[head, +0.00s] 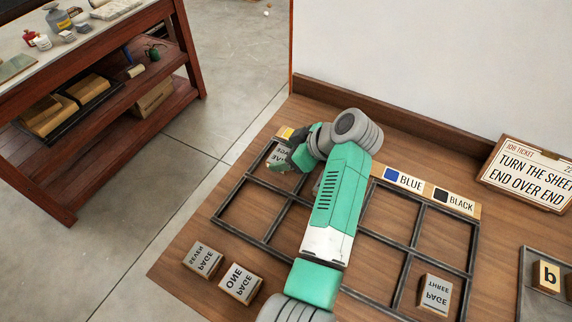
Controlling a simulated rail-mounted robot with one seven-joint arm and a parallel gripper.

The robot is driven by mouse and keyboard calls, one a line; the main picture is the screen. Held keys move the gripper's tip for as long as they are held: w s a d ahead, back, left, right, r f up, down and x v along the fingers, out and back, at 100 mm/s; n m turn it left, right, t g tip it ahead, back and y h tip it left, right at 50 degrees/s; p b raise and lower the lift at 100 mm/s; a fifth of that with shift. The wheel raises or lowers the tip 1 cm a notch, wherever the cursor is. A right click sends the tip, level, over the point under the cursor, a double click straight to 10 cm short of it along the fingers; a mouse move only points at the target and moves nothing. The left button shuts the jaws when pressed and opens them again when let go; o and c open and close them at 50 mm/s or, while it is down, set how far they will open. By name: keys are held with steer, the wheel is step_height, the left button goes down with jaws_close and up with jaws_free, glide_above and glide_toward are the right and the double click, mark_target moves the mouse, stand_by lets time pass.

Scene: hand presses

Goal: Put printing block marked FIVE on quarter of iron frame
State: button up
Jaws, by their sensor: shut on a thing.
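My gripper (293,158) is shut on a pale-topped block (278,156), over the far left part of the iron frame. The lettering on this block is upside down and partly covered; it seems to end in "VE" above "PAGE". The iron frame (412,250) is a dark grid of bars lying on the wooden bench, and my arm hides its middle. I cannot tell whether the held block touches the bench. A block marked PAGE THREE (436,294) sits in a front right quarter, its lettering upside down.
Blocks marked PAGE SEVEN (203,260) and PAGE ONE (240,284) sit in front of the frame at left. A BLUE and BLACK label strip (425,191) lies along the back. A job ticket (525,172) stands back right. A tray (531,297) with lettered blocks is at right.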

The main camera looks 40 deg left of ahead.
steer(key=shift+w+a+f, duration=0.1)
steer(key=shift+a, duration=0.1)
step_height(320, 180, down, 3)
steer(key=shift+w+a+f+b, duration=0.1)
steer(key=shift+f+b, duration=0.05)
steer(key=shift+b, duration=1.05)
steer(key=shift+f, duration=0.15)
steer(key=o, duration=1)
